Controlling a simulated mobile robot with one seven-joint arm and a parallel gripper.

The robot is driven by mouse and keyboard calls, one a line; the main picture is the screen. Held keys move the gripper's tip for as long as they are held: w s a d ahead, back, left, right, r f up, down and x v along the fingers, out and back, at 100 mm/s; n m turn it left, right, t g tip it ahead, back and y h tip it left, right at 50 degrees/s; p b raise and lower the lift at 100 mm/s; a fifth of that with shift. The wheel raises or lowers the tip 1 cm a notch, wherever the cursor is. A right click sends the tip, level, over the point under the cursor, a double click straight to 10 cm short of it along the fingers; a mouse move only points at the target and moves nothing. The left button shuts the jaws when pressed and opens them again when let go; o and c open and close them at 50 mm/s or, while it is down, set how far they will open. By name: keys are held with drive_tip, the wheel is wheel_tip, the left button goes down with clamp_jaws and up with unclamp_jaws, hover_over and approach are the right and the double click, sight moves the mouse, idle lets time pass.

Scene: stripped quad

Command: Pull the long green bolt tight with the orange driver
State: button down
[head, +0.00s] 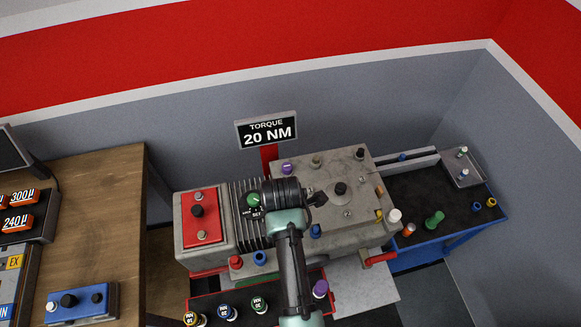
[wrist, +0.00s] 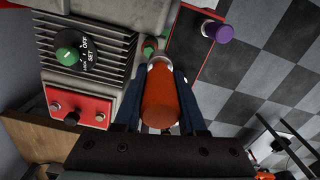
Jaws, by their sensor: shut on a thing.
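My gripper (wrist: 160,100) is shut on the orange driver (wrist: 163,108) in the wrist view, its fingers on both sides of it. The driver's silver collar points away from the wrist. A small green piece (wrist: 149,46) shows just past the collar, beside the grey finned block; I cannot tell whether it is the long green bolt or whether the driver touches it. A green cylinder (head: 434,218) lies on the blue-edged tray.
A sign (head: 266,131) reads TORQUE 20 NM. A green-knobbed dial (wrist: 68,56) is marked LOCK, OFF, SET. A red-edged rack (head: 208,300) holds several knobs, with a purple knob (head: 320,289) at its right. The blue-edged tray (head: 465,230) carries small parts. A wooden bench (head: 105,180) stands left.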

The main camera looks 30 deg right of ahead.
drive_tip(key=shift+w+r+p, duration=0.8)
drive_tip(key=shift+w+r, duration=0.3)
drive_tip(key=shift+r, duration=0.05)
wheel_tip(320, 180, down, 5)
drive_tip(key=b, duration=0.3)
drive_tip(key=shift+f+b, duration=0.1)
drive_tip(key=shift+b, duration=0.3)
drive_tip(key=shift+f, duration=0.15)
drive_tip(key=shift+n+p, duration=0.6)
drive_tip(key=shift+n, duration=1.7)
drive_tip(key=shift+p, duration=0.3)
drive_tip(key=shift+f, duration=0.2)
